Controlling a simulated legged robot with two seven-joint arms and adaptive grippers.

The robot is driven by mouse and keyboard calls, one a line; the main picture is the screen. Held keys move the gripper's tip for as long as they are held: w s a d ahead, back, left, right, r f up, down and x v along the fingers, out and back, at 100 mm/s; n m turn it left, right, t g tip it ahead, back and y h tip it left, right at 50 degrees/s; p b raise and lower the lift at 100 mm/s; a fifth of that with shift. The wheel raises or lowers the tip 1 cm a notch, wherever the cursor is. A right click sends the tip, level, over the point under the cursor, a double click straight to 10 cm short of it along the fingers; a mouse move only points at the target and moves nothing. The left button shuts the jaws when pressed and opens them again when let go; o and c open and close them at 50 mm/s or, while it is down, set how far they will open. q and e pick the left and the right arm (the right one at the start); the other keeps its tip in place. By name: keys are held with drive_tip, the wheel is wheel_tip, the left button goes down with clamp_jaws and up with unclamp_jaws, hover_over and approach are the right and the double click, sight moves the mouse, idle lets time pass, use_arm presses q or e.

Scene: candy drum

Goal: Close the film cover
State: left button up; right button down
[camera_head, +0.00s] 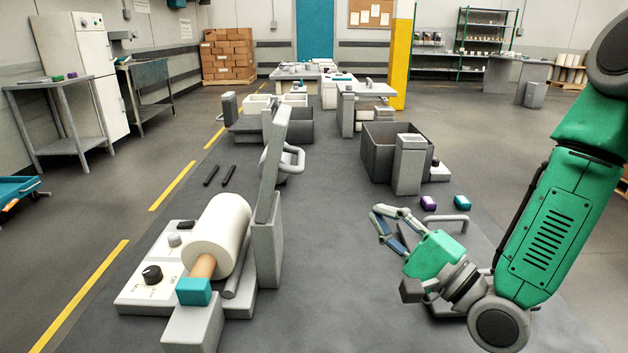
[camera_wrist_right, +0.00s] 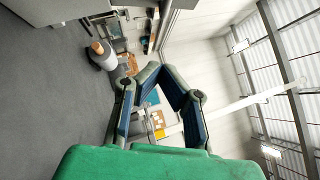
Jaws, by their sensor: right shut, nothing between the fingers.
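The film machine (camera_head: 140,290) stands at the front left, with a white film roll (camera_head: 217,235) on it. A tall grey panel (camera_head: 272,165), which looks like the film cover, stands upright and slightly tilted at the roll's right side. A light grey loop handle (camera_head: 292,160) sticks out from its right face. The roll shows uncovered from above. My right gripper (camera_head: 378,213) is shut and empty, to the right of the panel and apart from it. In the right wrist view, its fingers (camera_wrist_right: 168,78) meet in front of the palm, and the roll (camera_wrist_right: 101,50) shows beyond. My left gripper is not in view.
A purple block (camera_head: 428,203) and a teal block (camera_head: 462,202) lie just beyond my right gripper. A dark grey bin (camera_head: 378,160) stands behind them. The grey surface between panel and right gripper is clear.

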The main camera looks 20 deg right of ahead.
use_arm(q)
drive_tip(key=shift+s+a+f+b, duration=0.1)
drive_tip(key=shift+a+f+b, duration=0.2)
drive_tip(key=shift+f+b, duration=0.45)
use_arm(e)
drive_tip(key=w+a+r, duration=0.5)
drive_tip(key=w+a, duration=0.3)
drive_tip(key=w, duration=0.1)
drive_tip(key=shift+a, duration=0.15)
